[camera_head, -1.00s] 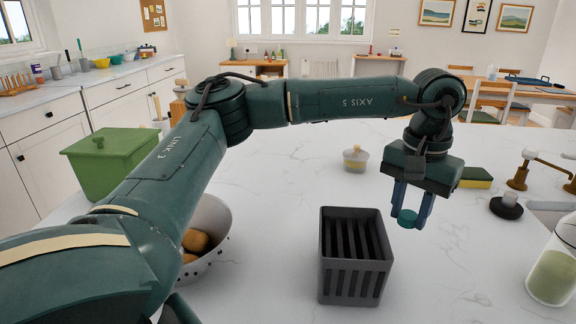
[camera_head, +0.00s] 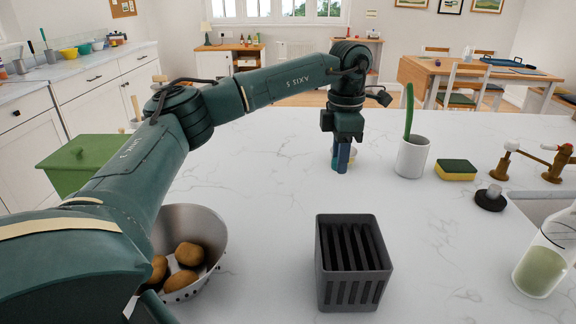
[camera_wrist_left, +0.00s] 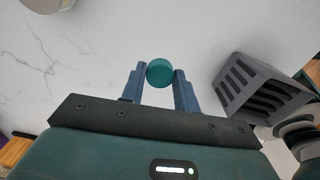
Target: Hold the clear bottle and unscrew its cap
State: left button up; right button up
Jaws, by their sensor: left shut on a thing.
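The clear bottle (camera_head: 541,266) stands at the right edge of the head view, partly filled with pale green liquid. Its upper end runs out of the picture, so its mouth is hidden. My left gripper (camera_head: 342,169) points down over the counter beyond the slatted holder, well away from the bottle. In the left wrist view my left gripper (camera_wrist_left: 159,79) is shut on a round teal cap (camera_wrist_left: 160,71) between its fingertips. In the head view the fingers hide the cap. My right gripper is not in view.
A dark slatted holder (camera_head: 352,285) stands at the front middle. A colander (camera_head: 215,230) with potatoes is at left, near a green box (camera_head: 85,160). A white cup (camera_head: 413,157), a sponge (camera_head: 456,168) and a dark stopper (camera_head: 490,200) stand at right. The counter between is clear.

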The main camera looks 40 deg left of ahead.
pick_arm(q)
jog(key=a+n+p, duration=0.2)
jog(key=a+n, duration=0.6)
jog(key=n, duration=0.6)
jog(key=n+p, duration=0.2)
jog(key=n, duration=1.4)
send_near(276, 181)
notch_tip(276, 181, down, 2)
jog(key=shift+f, duration=2.3)
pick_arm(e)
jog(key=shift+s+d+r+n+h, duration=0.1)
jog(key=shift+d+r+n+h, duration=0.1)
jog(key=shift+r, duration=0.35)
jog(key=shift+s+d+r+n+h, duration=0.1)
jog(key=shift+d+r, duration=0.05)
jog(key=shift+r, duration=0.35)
pick_arm(q)
jog(key=shift+f, duration=0.1)
jog(key=o, duration=1)
jog(key=shift+c, duration=0.2)
jog(key=shift+o, duration=0.6)
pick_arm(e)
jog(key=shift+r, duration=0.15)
